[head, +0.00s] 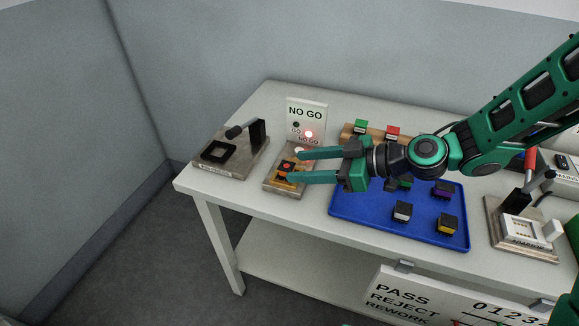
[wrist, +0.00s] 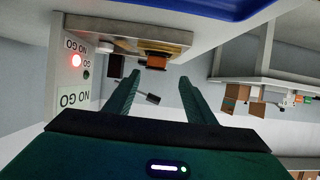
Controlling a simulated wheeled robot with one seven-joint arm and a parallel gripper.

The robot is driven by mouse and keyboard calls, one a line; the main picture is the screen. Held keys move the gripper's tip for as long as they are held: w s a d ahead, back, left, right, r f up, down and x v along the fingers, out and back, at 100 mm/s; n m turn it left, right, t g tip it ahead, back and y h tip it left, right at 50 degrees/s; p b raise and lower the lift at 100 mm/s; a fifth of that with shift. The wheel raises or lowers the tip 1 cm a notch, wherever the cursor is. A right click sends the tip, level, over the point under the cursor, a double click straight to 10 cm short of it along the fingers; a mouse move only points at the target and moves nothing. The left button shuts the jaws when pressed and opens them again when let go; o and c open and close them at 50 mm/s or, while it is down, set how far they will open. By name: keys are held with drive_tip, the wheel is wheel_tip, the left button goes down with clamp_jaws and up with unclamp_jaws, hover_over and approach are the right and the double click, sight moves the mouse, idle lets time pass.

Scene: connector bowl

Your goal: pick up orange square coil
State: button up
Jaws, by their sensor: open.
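The orange square coil (head: 284,178) sits on a small tan test fixture (head: 272,188) at the left part of the table, dark on top with a reddish spot. It also shows in the wrist view (wrist: 156,62) as an orange block with dark faces, on the fixture plate (wrist: 110,36), which appears inverted there. My gripper (head: 296,166) is open, its two green fingers reaching left over the fixture. In the head view the fingers partly cover the coil. In the wrist view the coil lies in line with the gap between the fingertips (wrist: 158,80); contact is not visible.
A NO GO panel (head: 307,110) with a lit red lamp stands right behind the fixture. A lever fixture (head: 235,165) is on the left. A blue tray (head: 350,205) with several small blocks lies right, a wooden rack (head: 347,131) behind it. Another fixture (head: 497,237) stands far right.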

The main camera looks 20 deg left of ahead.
sight(283, 164)
drive_tip(key=shift+w+x, duration=0.25)
drive_tip(key=shift+x, duration=0.85)
drive_tip(key=shift+w+x, duration=0.2)
drive_tip(key=shift+x, duration=2.3)
drive_tip(key=shift+c, duration=0.6)
drive_tip(key=c, duration=1)
